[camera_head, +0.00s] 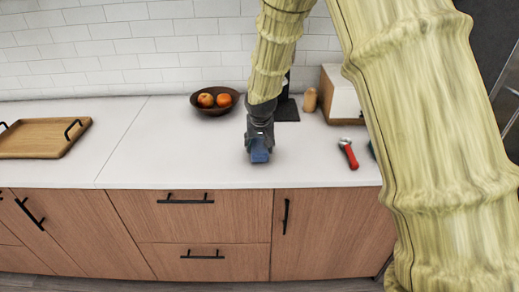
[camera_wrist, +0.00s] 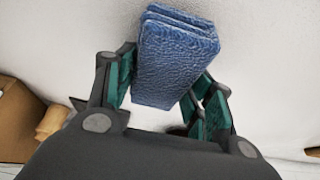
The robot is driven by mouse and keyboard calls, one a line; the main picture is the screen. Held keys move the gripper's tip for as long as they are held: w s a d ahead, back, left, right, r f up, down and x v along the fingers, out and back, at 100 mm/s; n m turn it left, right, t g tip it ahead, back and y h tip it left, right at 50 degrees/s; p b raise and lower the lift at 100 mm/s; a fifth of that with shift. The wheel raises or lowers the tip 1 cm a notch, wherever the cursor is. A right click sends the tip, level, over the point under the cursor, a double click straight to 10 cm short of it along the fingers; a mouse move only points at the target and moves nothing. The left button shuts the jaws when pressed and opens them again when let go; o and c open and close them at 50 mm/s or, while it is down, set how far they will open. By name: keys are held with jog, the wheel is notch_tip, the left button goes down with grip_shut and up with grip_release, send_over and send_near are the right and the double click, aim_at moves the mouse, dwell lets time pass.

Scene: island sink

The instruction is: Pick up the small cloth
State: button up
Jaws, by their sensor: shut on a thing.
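The small cloth (camera_wrist: 172,62) is a blue, folded, textured block. In the wrist view it sits between the two green-padded fingers of my gripper (camera_wrist: 165,98), which is shut on it. In the head view the cloth (camera_head: 260,151) shows at the tip of my gripper (camera_head: 260,142), over the white counter near its front edge. I cannot tell whether the cloth touches the counter. My gripper hides its upper part in the head view.
A dark bowl (camera_head: 213,108) with orange-red fruit stands behind to the left. A wooden tray (camera_head: 40,138) lies at the far left. A red-handled tool (camera_head: 349,153) lies to the right, with a wooden-sided box (camera_head: 341,98) behind. The counter's left-middle (camera_head: 150,150) is clear.

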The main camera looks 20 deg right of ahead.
jog(key=s+a+r+b, duration=0.1)
jog(key=s+a+b, duration=0.1)
jog(key=s, duration=0.5)
jog(key=s+a+r+b, duration=0.1)
jog(key=s+a+r, duration=0.1)
jog(key=s, duration=0.6)
jog(key=shift+a+b, duration=0.35)
jog(key=shift+a, duration=0.5)
